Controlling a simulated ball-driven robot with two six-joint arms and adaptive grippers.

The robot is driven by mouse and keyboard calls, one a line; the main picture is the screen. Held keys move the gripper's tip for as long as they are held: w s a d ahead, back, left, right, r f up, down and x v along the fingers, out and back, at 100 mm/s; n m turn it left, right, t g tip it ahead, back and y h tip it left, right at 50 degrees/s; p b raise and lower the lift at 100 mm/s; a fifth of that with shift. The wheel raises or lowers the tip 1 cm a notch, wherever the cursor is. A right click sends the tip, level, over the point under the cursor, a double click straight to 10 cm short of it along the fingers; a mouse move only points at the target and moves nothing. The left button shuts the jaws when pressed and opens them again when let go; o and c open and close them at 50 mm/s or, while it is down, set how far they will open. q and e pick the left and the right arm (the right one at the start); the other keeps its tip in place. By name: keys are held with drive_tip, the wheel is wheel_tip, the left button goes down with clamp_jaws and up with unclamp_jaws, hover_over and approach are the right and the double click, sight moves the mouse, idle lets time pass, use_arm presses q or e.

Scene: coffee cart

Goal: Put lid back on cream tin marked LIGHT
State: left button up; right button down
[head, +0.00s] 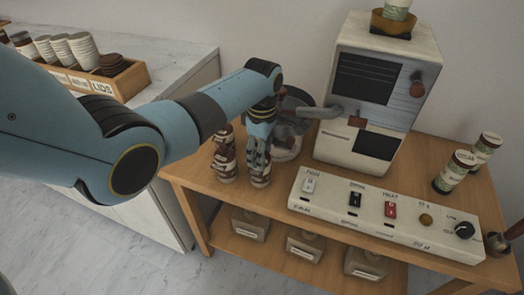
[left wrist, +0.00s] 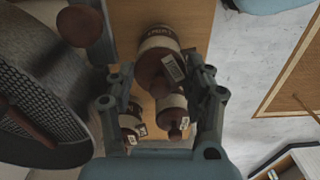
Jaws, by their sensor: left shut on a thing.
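Several brown-and-cream tins stand together at the left part of the wooden cart top; one group (head: 222,160) shows beside my left gripper and one tin (head: 260,180) beneath it. My left gripper (head: 259,158) points down and its fingers are closed in around a brown lid (left wrist: 150,74), which sits at the nearest tin (left wrist: 158,42) in the left wrist view. Two other tins with brown, tagged tops show lower between the fingers. The word LIGHT is not readable on any tin. Whether the lid touches the rim is hidden. My right gripper is not in view.
A cream coffee machine (head: 375,90) stands behind right of the gripper, with a round dark metal part (head: 290,105) close beside it. A switch panel (head: 385,212) lies at the front. Two cups stand at right. A wooden lids box (head: 125,82) sits on the left counter.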

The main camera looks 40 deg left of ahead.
use_arm(q)
drive_tip(key=shift+p, duration=0.3)
drive_tip(key=shift+f, duration=0.15)
idle(1.2)
drive_tip(key=shift+p, duration=0.4)
idle(0.4)
drive_tip(key=o, duration=1.2)
drive_tip(key=o, duration=0.4)
drive_tip(key=shift+o, duration=0.2)
drive_tip(key=shift+w, duration=0.1)
